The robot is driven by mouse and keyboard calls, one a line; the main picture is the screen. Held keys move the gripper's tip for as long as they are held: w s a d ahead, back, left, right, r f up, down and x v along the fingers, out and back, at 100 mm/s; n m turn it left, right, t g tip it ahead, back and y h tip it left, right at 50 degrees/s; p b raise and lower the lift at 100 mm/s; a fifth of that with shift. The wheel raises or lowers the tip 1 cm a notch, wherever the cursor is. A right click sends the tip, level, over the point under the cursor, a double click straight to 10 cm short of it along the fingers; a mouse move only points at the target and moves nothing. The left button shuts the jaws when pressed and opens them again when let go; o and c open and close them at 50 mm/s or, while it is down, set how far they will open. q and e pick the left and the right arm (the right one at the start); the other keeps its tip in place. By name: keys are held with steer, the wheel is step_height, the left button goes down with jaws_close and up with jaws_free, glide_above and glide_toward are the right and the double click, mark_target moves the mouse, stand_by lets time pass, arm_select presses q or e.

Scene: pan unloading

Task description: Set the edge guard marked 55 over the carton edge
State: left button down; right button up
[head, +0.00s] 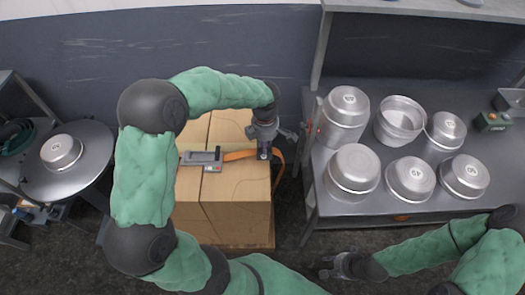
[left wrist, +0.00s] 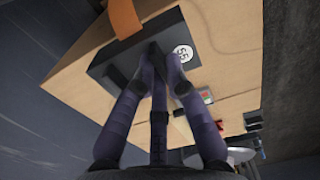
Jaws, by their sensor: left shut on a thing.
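The black edge guard with a round white 55 label (left wrist: 184,53) is between the fingers of my left gripper (left wrist: 158,75) in the left wrist view. In the head view my left gripper (head: 263,152) points down at the right edge of the carton (head: 240,195), where the orange strap (head: 239,155) crosses. The guard lies at that edge, across the strap (left wrist: 123,18); the fingers hide part of it. I cannot tell whether it touches the carton. My right gripper (head: 330,266) is empty above the floor, its fingertips looking apart.
A grey strapping tool (head: 203,157) sits on the carton top. A steel table (head: 315,190) with several metal pans stands to the right. A round table (head: 88,185) with one pan (head: 61,152) stands to the left. The strap hangs loosely beside the carton's right side.

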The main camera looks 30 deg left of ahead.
mark_target(264, 165)
arm_select(q)
steer(key=shift+f+b, duration=3)
steer(key=shift+f, duration=1.35)
steer(key=c, duration=1.2)
jaws_free()
step_height(264, 165, up, 12)
